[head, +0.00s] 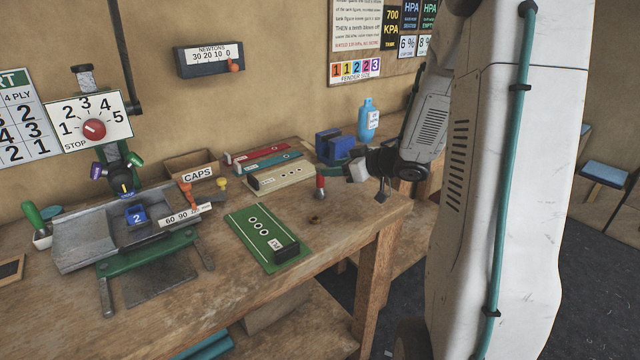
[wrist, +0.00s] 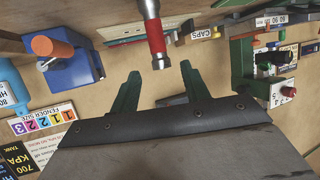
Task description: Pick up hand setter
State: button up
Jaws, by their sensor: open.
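A small upright tool with a red handle and a dark lower end (head: 320,186), which I take for the hand setter, stands on the workbench right of the green board. In the wrist view it shows as a red and pale metal shaft (wrist: 153,35) at top centre. My gripper (wrist: 160,70) is open and empty, its two green fingers apart. The tool lies beyond the fingertips, roughly in line with the gap between them. In the head view my gripper is right of the tool, partly hidden by its own dark wrist.
A blue block-like device (head: 334,146) and a blue bottle (head: 368,120) stand behind. Colored trays (head: 280,176) and a CAPS box (head: 192,164) are further left.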

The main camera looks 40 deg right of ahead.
aim_at(320, 182)
jog(key=x, duration=0.3)
jog(key=shift+w+a+f, duration=0.1)
jog(key=shift+w+a, duration=0.1)
jog(key=shift+c, duration=0.4)
grip_shut()
